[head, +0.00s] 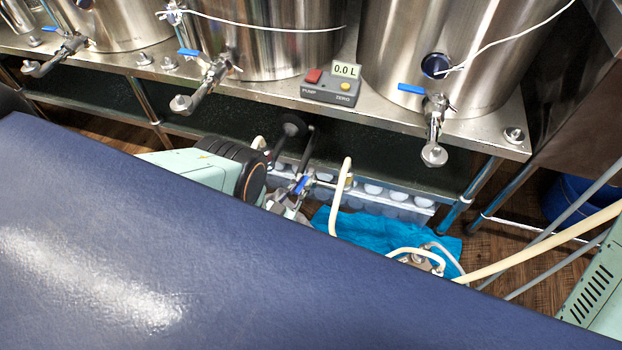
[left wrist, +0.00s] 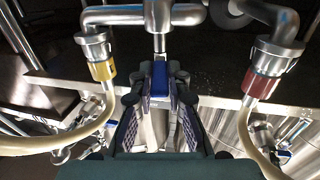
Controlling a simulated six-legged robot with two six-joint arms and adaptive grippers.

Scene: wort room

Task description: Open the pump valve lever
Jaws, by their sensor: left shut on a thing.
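The pump valve lever (left wrist: 160,82) is a blue handle below a steel pipe tee (left wrist: 158,14) in the left wrist view. The lever also shows as a small blue piece in the head view (head: 302,184). My left gripper (left wrist: 162,100) has its two fingers on either side of the lever, shut on it. In the head view this gripper (head: 287,192) reaches in from the left and is partly hidden by the blue surface in front. My right gripper is not in view.
Steel kettles with blue-handled taps stand on a steel table (head: 270,98). A pump box (head: 332,88) reads 0.0 L. Pale hoses (head: 340,205) run beside the valve, with yellow (left wrist: 102,70) and red (left wrist: 261,84) couplings. A blue cloth (head: 375,232) lies below.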

